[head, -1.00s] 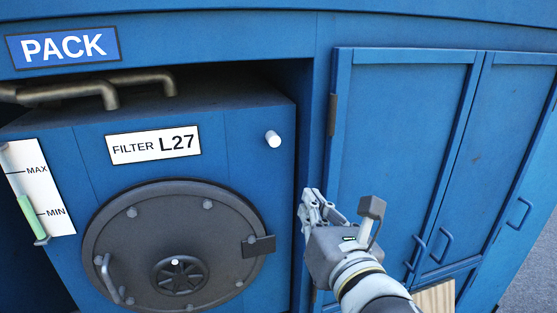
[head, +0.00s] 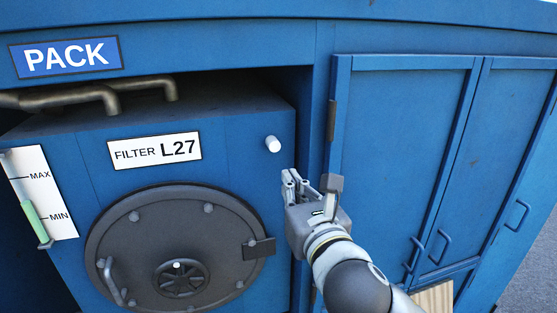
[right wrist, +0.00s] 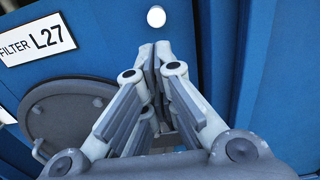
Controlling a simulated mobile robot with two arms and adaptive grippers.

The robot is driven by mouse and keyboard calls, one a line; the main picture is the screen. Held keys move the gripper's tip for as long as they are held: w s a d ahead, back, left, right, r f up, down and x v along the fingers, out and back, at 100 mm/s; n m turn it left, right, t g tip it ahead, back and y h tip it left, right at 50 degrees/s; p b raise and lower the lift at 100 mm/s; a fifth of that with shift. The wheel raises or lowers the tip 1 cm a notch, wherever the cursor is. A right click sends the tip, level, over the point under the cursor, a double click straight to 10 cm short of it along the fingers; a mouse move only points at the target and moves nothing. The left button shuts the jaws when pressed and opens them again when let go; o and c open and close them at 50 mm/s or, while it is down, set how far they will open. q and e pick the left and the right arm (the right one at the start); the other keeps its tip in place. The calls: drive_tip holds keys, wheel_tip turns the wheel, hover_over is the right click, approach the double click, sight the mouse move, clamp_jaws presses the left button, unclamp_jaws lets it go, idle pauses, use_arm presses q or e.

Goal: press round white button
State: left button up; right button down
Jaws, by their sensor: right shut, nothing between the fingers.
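The round white button (head: 273,144) sticks out from the upper right of the blue filter box's front face, right of the FILTER L27 label. It also shows in the right wrist view (right wrist: 156,17), just above the fingertips. My right gripper (head: 290,178) is shut and empty, a little below and to the right of the button in the head view. In the right wrist view its fingertips (right wrist: 155,50) point up toward the button, with a visible gap in the picture between them and it. My left gripper is not in view.
A round dark hatch (head: 175,250) with a handle and latch fills the box front below the label. A level gauge (head: 38,195) is at the left. Dark pipes (head: 95,97) run above the box. Closed blue cabinet doors (head: 400,160) stand to the right.

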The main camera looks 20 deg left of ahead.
sight(273, 144)
drive_tip(key=p+x, duration=0.2)
drive_tip(key=x, duration=0.6)
drive_tip(key=shift+w+a+p, duration=0.2)
drive_tip(key=shift+w+p, duration=0.05)
drive_tip(key=shift+p, duration=0.15)
drive_tip(key=shift+p+x, duration=0.35)
drive_tip(key=shift+x, duration=0.6)
drive_tip(key=shift+r, duration=0.15)
drive_tip(key=shift+w+d, duration=0.1)
